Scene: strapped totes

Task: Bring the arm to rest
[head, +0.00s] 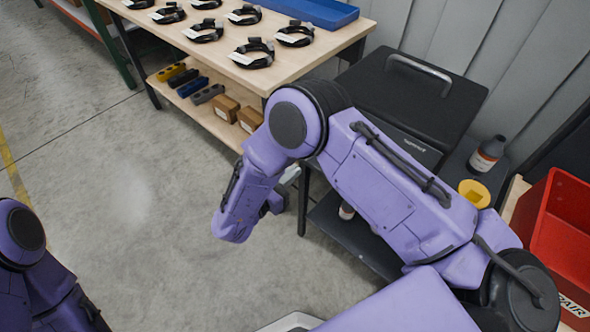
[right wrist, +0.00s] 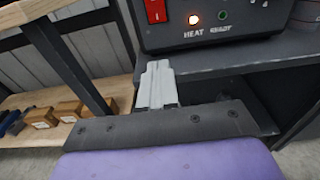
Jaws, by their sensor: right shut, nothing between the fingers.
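My right arm reaches in from the lower right in the head view, bent at the elbow, with its forearm hanging down over the floor. Its gripper (right wrist: 157,82) shows best in the right wrist view, where the pale fingers are together with nothing between them. They point toward the black cart (right wrist: 215,66) and the front of its heater box (right wrist: 210,28). In the head view the gripper is mostly hidden behind the forearm. My left arm shows only in part at the lower left of the head view, and its gripper is out of sight.
A wooden workbench (head: 215,63) holds several coiled black straps and a blue tray (head: 310,12). The black heater box (head: 408,90) sits on the cart near my right arm. A brown bottle (head: 487,154), yellow item (head: 474,193) and red tote (head: 560,225) are at right. Floor at left is clear.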

